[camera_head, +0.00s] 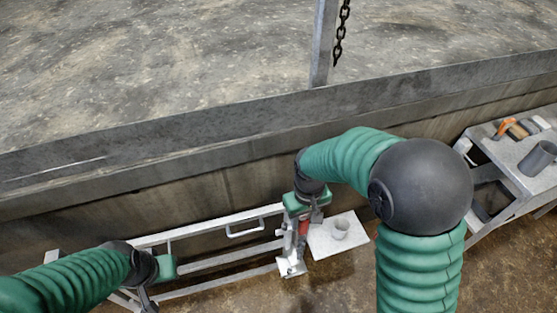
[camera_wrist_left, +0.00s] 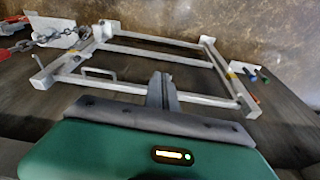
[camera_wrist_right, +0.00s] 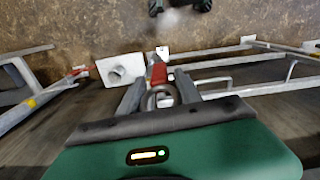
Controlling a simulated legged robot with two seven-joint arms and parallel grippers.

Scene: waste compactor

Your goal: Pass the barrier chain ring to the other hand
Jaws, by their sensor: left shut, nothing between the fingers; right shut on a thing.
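The barrier chain ring (camera_wrist_right: 162,98) is a grey metal ring between the two fingers of my right gripper (camera_wrist_right: 159,88) in the right wrist view. A red piece (camera_wrist_right: 157,73) shows just beyond it. In the head view my right gripper (camera_head: 304,207) is at the right end of the pale metal barrier frame, with red (camera_head: 303,228) below its fingers; the ring itself is too small to tell there. My left gripper (camera_head: 147,295) is lower left over the frame, well apart from the right one. In the left wrist view its fingers (camera_wrist_left: 161,90) are together and empty.
The pale barrier frame (camera_wrist_left: 150,52) lies under both grippers. A bench (camera_head: 520,175) with tools stands at the right. A concrete ledge (camera_head: 150,160) runs behind. A dark chain (camera_head: 341,35) hangs by a post.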

